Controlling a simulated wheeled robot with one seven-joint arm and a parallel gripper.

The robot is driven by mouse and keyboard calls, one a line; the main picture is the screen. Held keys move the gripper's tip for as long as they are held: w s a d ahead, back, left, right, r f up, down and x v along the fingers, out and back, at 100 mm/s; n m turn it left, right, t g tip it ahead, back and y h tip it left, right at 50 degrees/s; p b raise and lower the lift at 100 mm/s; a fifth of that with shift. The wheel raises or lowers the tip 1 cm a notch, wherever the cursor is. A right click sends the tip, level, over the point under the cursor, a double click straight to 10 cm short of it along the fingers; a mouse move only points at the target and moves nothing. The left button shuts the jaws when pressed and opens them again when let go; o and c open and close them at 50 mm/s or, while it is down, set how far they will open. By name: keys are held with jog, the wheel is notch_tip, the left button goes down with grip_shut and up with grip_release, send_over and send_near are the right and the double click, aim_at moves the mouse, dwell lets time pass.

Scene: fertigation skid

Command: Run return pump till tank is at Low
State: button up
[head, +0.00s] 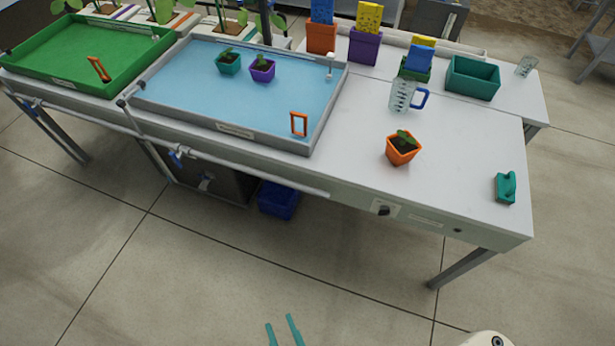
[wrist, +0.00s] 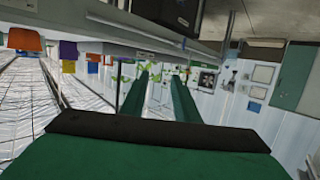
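A dark knob (head: 384,210) sits on a pale plate on the bench's front panel, with a small label (head: 425,220) and a small dark round part (head: 457,230) to its right. Their markings are too small to read. A dark box, perhaps the tank (head: 225,187), stands under the bench; its level cannot be told. A grey-rimmed tray (head: 335,100) with a blue floor lies above it. My gripper (head: 280,321) is open and empty, low over the floor in front of the bench. Its two green fingers stand apart in the wrist view (wrist: 159,75).
A pipe with blue valve handles (head: 178,153) runs along the bench front. A blue bin (head: 279,200) stands below. An orange pot (head: 402,148), a jug (head: 402,96) and a green-handled block (head: 506,188) are on the bench top. The floor in front is clear.

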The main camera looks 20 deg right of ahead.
jog(key=w+d+f+m+h, duration=0.3)
jog(key=w+d+f+m, duration=0.1)
jog(key=d+f, duration=0.25)
jog(key=m+g+h, duration=0.3)
jog(key=m+h, duration=0.7)
jog(key=m, duration=0.4)
send_near(385, 215)
jog(key=x, duration=0.7)
jog(key=shift+w+d, duration=0.3)
jog(key=shift+w, duration=0.1)
grip_shut()
